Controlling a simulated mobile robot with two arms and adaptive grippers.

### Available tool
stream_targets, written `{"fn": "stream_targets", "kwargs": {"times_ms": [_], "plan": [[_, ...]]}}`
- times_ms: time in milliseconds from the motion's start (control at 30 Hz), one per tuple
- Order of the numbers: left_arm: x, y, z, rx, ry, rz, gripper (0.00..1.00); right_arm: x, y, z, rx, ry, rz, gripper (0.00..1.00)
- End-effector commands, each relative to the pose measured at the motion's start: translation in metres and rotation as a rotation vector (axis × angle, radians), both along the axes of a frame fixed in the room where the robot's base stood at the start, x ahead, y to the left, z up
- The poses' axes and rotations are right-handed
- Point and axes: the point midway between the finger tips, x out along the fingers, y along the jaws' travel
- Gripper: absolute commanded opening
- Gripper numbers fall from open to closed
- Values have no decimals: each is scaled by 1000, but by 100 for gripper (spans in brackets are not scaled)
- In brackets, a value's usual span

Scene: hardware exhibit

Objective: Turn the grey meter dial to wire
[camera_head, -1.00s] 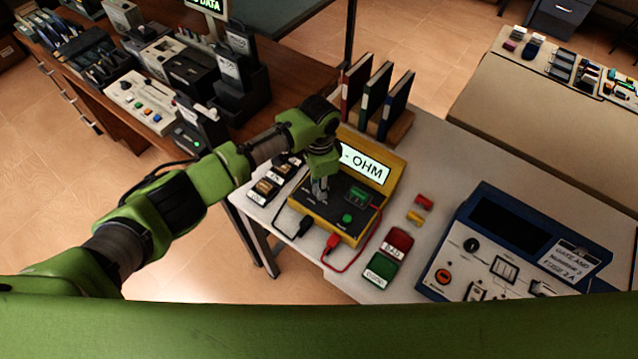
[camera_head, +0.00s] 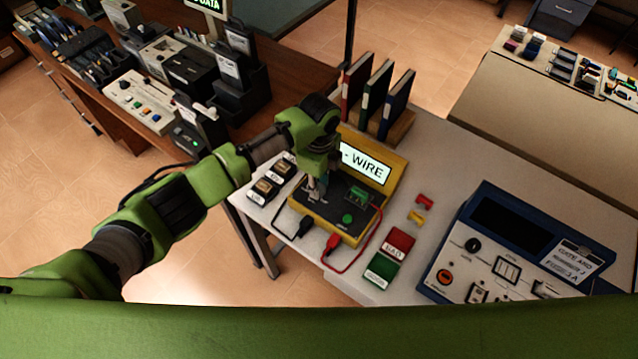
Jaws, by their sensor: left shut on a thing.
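The yellow meter (camera_head: 326,229) stands on the light table, with a dark face and a tilted display (camera_head: 366,163) that reads "- WIRE". My left gripper (camera_head: 317,192) points down onto the left part of the meter's face and is shut on the grey dial there. The dial itself is mostly hidden by the gripper. A green button (camera_head: 348,219) and a small green panel (camera_head: 359,196) sit to the right of the gripper. My right gripper is not in view.
Black and red leads (camera_head: 334,241) leave the meter's front. Red (camera_head: 401,242) and green (camera_head: 381,269) labelled blocks lie to the right, near a blue instrument (camera_head: 519,232). Upright binders (camera_head: 379,98) stand behind. Small dark boxes (camera_head: 264,191) lie to the left.

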Motion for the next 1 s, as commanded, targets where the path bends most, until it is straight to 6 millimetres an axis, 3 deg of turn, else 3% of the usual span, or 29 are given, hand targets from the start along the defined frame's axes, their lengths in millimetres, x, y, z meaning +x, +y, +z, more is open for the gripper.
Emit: {"fn": "stream_targets", "kwargs": {"times_ms": [300,800,833,900,1000], "plan": [[1,-2,2,-4,-2,-107,3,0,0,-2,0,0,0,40],[1,-2,2,-3,-4,-126,3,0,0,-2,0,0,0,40],[1,-2,2,-3,-4,-126,27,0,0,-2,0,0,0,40],[1,-1,2,-3,-3,-125,41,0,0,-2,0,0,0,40],[1,-1,1,-2,-2,-125,41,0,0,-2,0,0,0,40]]}}
